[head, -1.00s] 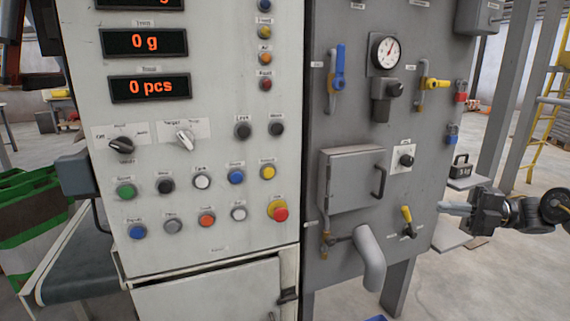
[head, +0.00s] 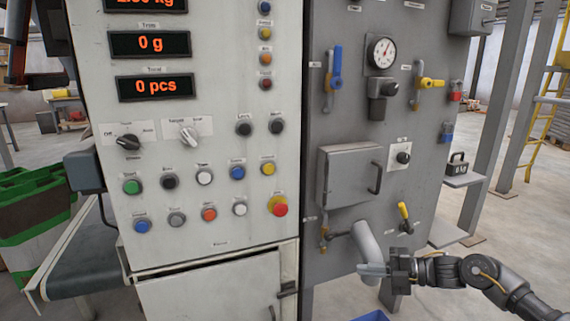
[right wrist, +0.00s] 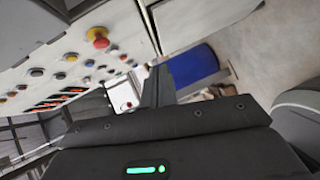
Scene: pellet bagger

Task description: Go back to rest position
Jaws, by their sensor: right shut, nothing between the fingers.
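My right gripper (head: 372,269) is shut and empty at the lower right of the head view. It is in front of the lower end of the grey discharge pipe (head: 366,240), overlapping it in the picture; I cannot tell whether they touch. In the right wrist view its shut fingers (right wrist: 158,88) point toward the machine, with a blue bin (right wrist: 194,65) beyond. The grey pneumatic panel (head: 340,120) and the white control panel (head: 215,60) stand ahead. A dark part of my left arm may show at the top left; the left gripper's fingers cannot be made out.
The control panel carries several buttons and a red emergency stop (head: 280,208). A conveyor (head: 80,270) and green crates (head: 35,215) stand at the left. A yellow ladder (head: 545,110) is at the far right. Open floor lies right of the panel.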

